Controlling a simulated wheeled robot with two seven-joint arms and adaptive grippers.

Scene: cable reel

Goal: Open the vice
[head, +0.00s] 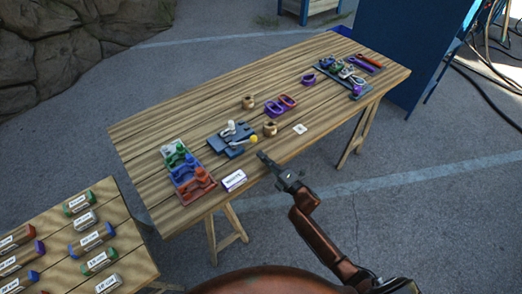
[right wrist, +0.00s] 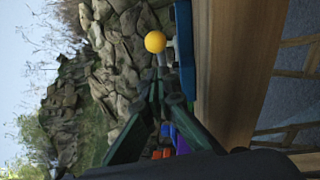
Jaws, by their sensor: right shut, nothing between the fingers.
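The vice (head: 228,143) is a dark blue-grey device near the front edge of the wooden table, left of centre. It has a pale upright part and a lever ending in a yellow ball (head: 254,139). My right gripper (head: 264,156) is shut and empty, just in front of the ball at the table edge. In the right wrist view the fingertips of my right gripper (right wrist: 162,82) are together, with the yellow ball (right wrist: 155,42) just beyond them; I see no contact. Part of the blue vice body (right wrist: 184,50) shows beside the ball. My left gripper is out of view.
A coloured rack (head: 188,172) and a white label block (head: 234,180) stand left of the gripper. Wooden spools (head: 270,128), purple and red rings (head: 275,108) and a white square (head: 300,129) lie nearby. A tool tray (head: 340,75) is farther right. The table's left back is clear.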

